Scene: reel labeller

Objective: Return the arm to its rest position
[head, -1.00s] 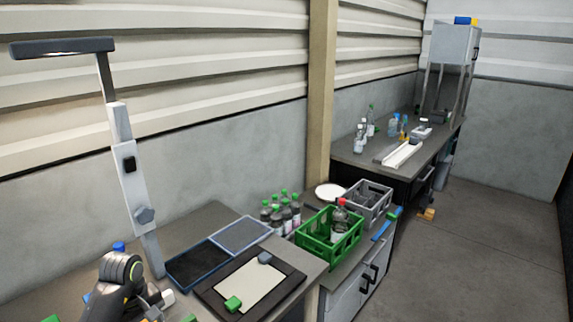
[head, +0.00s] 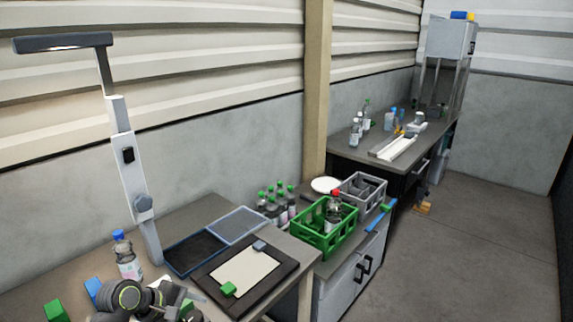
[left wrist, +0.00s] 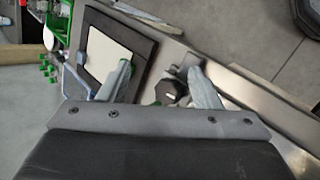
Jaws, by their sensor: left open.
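My left arm shows low in the head view, over the near end of the bench, with its left gripper (head: 186,300) beside the dark board (head: 282,283). In the left wrist view the two fingers of my left gripper (left wrist: 160,68) stand apart. A dark knob-like object (left wrist: 172,93) shows between and beyond them; I cannot tell how far below it is. No thing is held between the fingers. My right gripper is in neither view.
A bottle with a blue cap (head: 128,262) stands just behind my left arm. Blue (head: 93,288) and green blocks (head: 55,311) lie left of it. A lamp post (head: 135,190) rises behind. A green crate (head: 325,238) stands farther right. The floor at right is clear.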

